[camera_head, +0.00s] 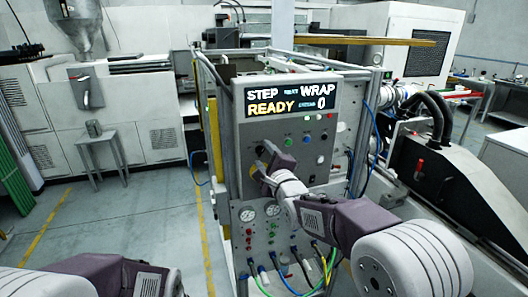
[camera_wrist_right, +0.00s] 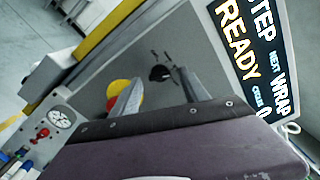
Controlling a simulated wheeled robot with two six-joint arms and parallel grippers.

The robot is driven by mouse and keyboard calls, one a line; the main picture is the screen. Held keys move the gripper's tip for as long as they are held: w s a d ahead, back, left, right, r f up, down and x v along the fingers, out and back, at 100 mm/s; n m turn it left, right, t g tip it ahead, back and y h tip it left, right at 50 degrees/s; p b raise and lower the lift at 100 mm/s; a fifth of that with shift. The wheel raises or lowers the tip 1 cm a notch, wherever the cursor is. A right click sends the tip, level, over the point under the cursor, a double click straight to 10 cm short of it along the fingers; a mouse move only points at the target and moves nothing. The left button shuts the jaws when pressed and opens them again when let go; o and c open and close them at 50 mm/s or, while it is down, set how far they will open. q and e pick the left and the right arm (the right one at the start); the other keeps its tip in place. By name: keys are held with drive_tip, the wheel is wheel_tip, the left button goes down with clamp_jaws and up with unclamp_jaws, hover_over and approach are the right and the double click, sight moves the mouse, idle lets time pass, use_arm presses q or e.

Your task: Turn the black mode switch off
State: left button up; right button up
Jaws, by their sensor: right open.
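The black mode switch (camera_wrist_right: 160,73) shows in the right wrist view as a small dark knob on the grey panel (camera_wrist_right: 205,65), with small dark marks around it. My right gripper (camera_wrist_right: 159,80) is open, its two fingers on either side of the knob in this view; I cannot tell whether they touch it. In the head view my right gripper (camera_head: 261,161) is in front of the control panel (camera_head: 325,150), below the display, and hides the switch. The knob's exact setting is too small to tell. Only a link of my left arm shows, at the lower left.
A display (camera_head: 290,102) reads STEP, WRAP, READY and 0. A yellow and red button (camera_wrist_right: 115,92) is partly behind one right finger. Gauges (camera_head: 247,215), indicators and coloured cables (camera_head: 290,280) lie below. A small metal table (camera_head: 100,137) stands at the left, with clear floor around.

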drive_tip(key=shift+w+a, duration=0.2)
drive_tip(key=shift+s+a+r, duration=0.1)
drive_tip(key=shift+r, duration=0.05)
drive_tip(key=shift+c, duration=0.3)
clamp_jaws()
